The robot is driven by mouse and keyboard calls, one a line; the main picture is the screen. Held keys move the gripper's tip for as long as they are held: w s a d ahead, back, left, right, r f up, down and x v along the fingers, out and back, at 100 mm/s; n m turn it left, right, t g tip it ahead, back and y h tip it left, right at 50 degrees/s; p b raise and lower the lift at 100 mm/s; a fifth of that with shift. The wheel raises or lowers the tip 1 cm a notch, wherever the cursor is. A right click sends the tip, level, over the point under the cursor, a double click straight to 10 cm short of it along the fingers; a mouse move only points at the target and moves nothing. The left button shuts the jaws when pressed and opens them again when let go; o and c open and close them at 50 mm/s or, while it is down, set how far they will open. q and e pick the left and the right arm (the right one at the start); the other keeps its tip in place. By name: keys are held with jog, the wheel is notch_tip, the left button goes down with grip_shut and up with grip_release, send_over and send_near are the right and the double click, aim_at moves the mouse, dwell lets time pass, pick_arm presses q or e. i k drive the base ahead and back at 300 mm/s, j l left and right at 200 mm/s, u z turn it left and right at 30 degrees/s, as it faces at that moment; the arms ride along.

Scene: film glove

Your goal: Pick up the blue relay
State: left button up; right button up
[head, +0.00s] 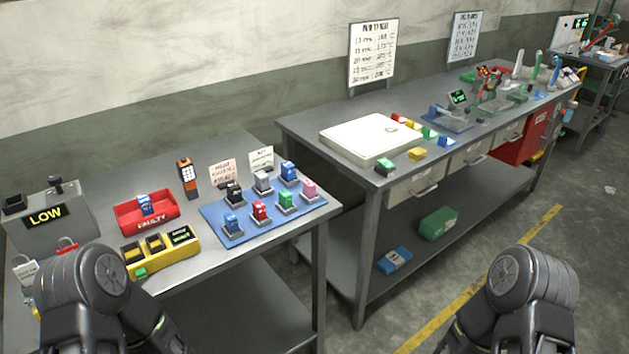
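Small block-like relays stand in grey sockets on a blue mat (262,238) on the near table. One blue relay (289,171) is at the mat's back right, and another blue one (232,223) is at its front left. Black (234,192), grey (263,181), red (260,211), green (285,199) and pink (310,188) relays share the mat. A further blue piece (146,205) lies in the red tray (160,222) marked FAULTY. Only dark links of my two arms show at the bottom left and right; neither gripper is visible.
A yellow tester (184,257), a grey box marked LOW (45,222), an orange handheld meter (187,176) and small signs (225,172) crowd the near table. A second bench (371,183) stands right, with a white slab (370,138). Open floor lies at front right.

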aim_at(288, 170)
jog(key=i+z, duration=0.15)
jog(key=z, duration=0.2)
jog(key=i+j+z, duration=0.1)
jog(key=z, duration=0.3)
jog(key=i+j+z, duration=0.1)
jog(key=z, duration=0.25)
